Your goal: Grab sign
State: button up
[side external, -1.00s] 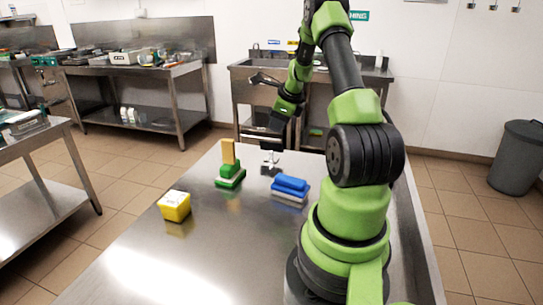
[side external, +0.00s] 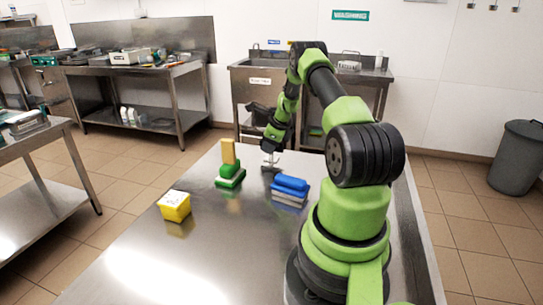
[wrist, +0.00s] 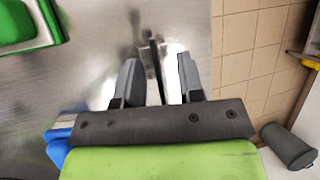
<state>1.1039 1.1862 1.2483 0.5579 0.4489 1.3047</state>
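A small grey-white piece that looks like the sign (side external: 270,164) stands on the steel table near its far edge. My gripper (side external: 268,150) is just above it, pointing down. In the wrist view, my gripper (wrist: 158,60) is open, its two grey fingers apart. A thin upright metallic piece (wrist: 152,52), apparently the sign seen nearly edge-on, lies between the fingers, with space on both sides. Whether either finger touches it cannot be told. Its lettering does not show.
On the steel table (side external: 150,255), a green stack with a yellow block (side external: 229,170) stands left, and a blue-and-grey block (side external: 289,190) stands nearer my base. A yellow tub (side external: 174,206) is at the left edge. The table front is clear. A grey bin (side external: 519,155) stands on the floor.

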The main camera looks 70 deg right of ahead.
grip_shut()
